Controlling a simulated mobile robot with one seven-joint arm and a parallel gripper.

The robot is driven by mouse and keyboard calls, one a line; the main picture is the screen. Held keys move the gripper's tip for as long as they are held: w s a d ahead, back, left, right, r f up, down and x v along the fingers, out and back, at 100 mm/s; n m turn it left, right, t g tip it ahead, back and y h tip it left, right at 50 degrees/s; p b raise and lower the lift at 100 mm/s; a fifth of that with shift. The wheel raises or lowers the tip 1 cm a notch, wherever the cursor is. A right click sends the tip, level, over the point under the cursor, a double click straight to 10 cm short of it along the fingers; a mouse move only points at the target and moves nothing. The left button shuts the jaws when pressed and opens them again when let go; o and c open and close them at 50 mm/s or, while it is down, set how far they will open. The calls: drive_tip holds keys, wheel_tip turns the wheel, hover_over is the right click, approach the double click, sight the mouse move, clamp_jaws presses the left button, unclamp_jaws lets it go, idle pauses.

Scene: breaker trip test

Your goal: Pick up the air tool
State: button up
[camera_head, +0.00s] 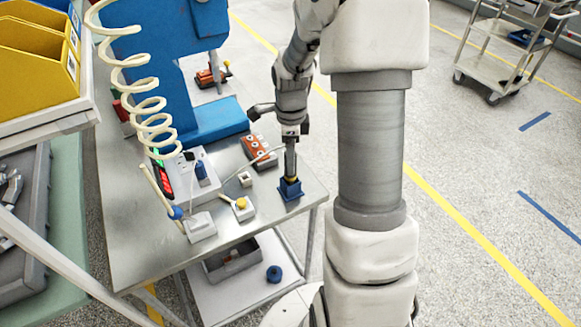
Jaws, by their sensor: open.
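The air tool (290,158) appears to be the slim grey upright piece standing in a blue holder (290,190) near the right front corner of the bench. A yellow ring shows at its lower end. My gripper (280,121) points down at the top of the tool. Its dark fingers are spread apart, one on the left and one on the right. The tool's upper end is partly hidden by the gripper, and I cannot tell whether the fingers touch it.
The metal bench (130,225) carries an orange box (259,151), a white button box (242,208) and a blue press (165,60). A cream coiled hose (150,105) hangs at the left. Yellow bins (35,50) stand at upper left. A cart (510,55) stands far right; the floor between is clear.

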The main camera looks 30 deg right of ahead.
wheel_tip(320, 180, down, 4)
drive_tip(key=shift+f, duration=0.1)
drive_tip(key=shift+w, duration=0.1)
clamp_jaws()
idle(0.4)
